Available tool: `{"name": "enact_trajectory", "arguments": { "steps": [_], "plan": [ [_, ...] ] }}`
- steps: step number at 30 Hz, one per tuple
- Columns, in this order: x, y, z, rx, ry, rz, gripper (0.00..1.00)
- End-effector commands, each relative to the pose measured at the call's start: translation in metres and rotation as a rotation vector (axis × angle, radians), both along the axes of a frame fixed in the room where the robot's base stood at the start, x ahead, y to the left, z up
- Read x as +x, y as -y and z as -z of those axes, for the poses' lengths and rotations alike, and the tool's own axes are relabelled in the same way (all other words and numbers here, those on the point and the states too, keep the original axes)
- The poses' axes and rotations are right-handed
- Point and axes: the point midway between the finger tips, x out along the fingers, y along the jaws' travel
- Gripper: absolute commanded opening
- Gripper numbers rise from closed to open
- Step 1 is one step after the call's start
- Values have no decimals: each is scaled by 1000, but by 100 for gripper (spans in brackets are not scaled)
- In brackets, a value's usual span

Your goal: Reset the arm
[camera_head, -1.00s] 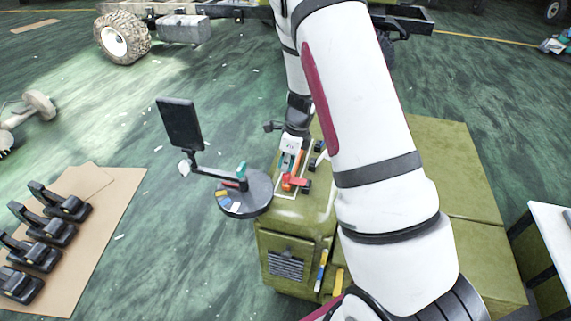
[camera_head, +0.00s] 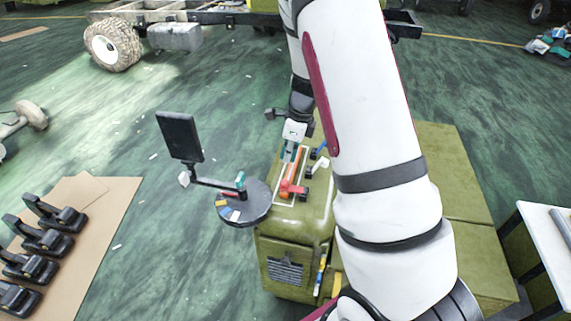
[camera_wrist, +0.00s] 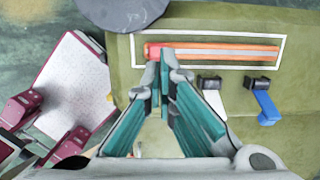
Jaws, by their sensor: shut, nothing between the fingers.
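My gripper (camera_head: 289,158) is above the top of a green cabinet (camera_head: 295,225) in the head view, its teal fingers pointing down. In the wrist view my gripper (camera_wrist: 164,58) has its fingertips together with nothing held. They overlap the red end of a long orange bar (camera_wrist: 225,51), which lies inside a white outline on the cabinet top. Whether the fingertips touch the bar, I cannot tell. My white arm hides much of the cabinet in the head view.
A blue-handled part (camera_wrist: 267,108) and a white-handled one lie beside the bar. A round dark tray (camera_head: 243,206) with a dark screen (camera_head: 180,136) stands left of the cabinet. Several black tools lie on cardboard (camera_head: 95,215) at left. A white table (camera_head: 545,235) is at right.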

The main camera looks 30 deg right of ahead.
Motion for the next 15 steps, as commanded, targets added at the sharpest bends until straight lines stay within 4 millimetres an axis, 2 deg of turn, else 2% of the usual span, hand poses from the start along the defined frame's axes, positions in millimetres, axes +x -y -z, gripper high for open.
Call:
{"name": "enact_trajectory", "arguments": {
  "steps": [6, 10, 15],
  "plan": [
    [2, -1, -41, -1, 4, -2, 0],
    [2, -2, -56, 1, 2, -3, 0],
    [1, -1, -65, 1, -1, -1, 0]
  ]
}}
